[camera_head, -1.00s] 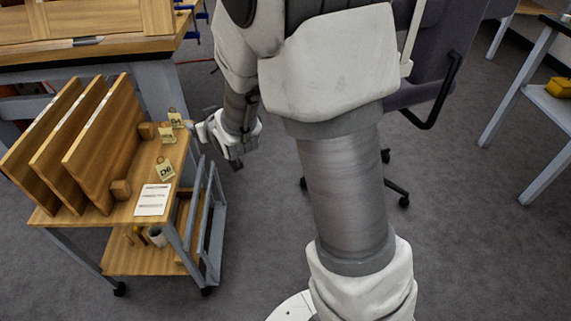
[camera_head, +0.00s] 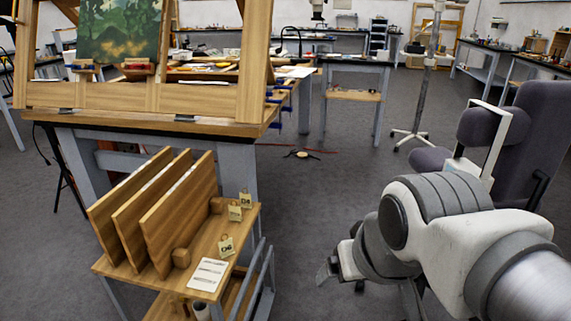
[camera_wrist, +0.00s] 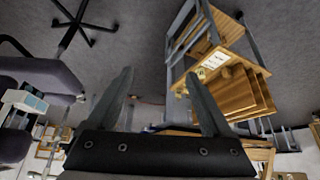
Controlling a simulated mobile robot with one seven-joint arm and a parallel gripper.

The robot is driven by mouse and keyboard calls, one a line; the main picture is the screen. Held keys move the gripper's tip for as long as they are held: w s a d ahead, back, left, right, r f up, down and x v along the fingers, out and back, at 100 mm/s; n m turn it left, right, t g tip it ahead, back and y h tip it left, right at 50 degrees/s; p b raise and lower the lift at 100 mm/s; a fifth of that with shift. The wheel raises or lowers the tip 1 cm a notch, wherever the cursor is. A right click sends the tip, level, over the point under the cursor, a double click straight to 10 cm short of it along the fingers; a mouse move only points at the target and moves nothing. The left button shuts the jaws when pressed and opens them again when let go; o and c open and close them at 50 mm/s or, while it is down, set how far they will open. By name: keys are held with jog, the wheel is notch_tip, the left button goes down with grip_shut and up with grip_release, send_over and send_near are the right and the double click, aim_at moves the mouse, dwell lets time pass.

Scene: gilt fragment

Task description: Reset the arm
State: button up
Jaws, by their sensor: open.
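My arm reaches in from the lower right of the head view, folded, with my gripper (camera_head: 325,271) at its left end, small and partly hidden by the wrist. In the wrist view my gripper (camera_wrist: 160,82) shows two dark fingers spread wide apart with nothing between them. It is in free air, apart from the wooden cart (camera_head: 235,240), which stands to its left in the head view. The cart also shows beyond the fingers in the wrist view (camera_wrist: 235,40).
The cart holds upright wooden panels (camera_head: 178,215), small yellow tags (camera_head: 226,246) and a white sheet (camera_head: 208,274). An easel with a painting (camera_head: 118,32) stands on a bench behind. A dark office chair (camera_head: 520,140) stands behind my arm at right. Grey floor (camera_head: 340,190) is open between.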

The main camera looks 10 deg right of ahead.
jog(key=shift+s, duration=0.5)
notch_tip(320, 180, up, 23)
jog(key=p, duration=2.2)
jog(key=shift+p, duration=0.35)
jog(key=shift+f, duration=0.2)
